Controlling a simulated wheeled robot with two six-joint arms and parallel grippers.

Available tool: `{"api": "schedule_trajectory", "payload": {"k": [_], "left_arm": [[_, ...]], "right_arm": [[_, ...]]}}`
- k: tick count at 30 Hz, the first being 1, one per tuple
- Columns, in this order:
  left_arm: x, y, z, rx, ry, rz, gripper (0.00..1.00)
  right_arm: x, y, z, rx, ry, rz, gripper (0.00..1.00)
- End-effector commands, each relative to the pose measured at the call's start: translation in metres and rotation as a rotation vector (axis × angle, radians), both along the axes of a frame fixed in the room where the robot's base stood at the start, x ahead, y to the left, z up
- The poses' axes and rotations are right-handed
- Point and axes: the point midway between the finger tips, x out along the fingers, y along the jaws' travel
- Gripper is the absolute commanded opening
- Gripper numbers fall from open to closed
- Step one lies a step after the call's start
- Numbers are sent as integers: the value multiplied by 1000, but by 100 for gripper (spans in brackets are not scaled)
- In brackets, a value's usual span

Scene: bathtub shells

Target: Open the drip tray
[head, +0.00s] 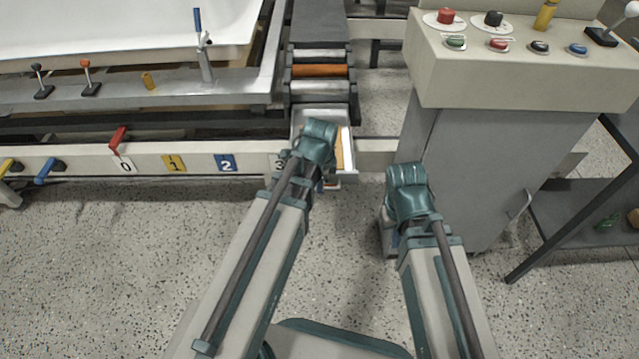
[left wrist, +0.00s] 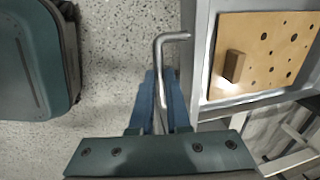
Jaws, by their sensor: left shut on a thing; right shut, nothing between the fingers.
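The drip tray (head: 348,160) is a grey metal tray below the rollers, left of the control cabinet in the head view. It sticks out past the front beam. In the left wrist view the tray (left wrist: 202,70) holds a tan perforated board with a small brown block. A bent metal handle (left wrist: 159,50) stands beside the tray's edge. My left gripper (left wrist: 160,88) is shut on this handle; in the head view its fingers are mostly hidden behind my wrist. My right gripper (head: 388,240) is shut and empty, pointing down beside the cabinet, mostly hidden by its wrist.
The grey control cabinet (head: 460,150) with buttons stands close to the right of my right arm. A front beam (head: 200,160) with numbered plates and coloured levers runs to the left. An orange roller (head: 320,71) lies above the tray. The speckled floor in front is clear.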

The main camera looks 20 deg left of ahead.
Motion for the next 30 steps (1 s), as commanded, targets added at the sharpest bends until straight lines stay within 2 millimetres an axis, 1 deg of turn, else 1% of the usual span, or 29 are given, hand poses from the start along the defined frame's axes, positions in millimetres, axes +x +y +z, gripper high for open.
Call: {"api": "schedule_trajectory", "payload": {"k": [10,11,15,16,25,30], "left_arm": [[0,0,0,-1,-1,0,0],[0,0,0,-1,-1,0,18],[0,0,0,-1,-1,0,43],[0,0,0,-1,-1,0,45],[0,0,1,0,-1,0,45],[-1,0,8,0,-1,0,45]], "right_arm": [[0,0,0,0,0,0,0],[0,0,0,0,0,0,0],[0,0,0,0,0,0,0],[0,0,0,0,0,0,0],[0,0,1,0,0,0,0],[0,0,8,0,0,-1,0]]}}
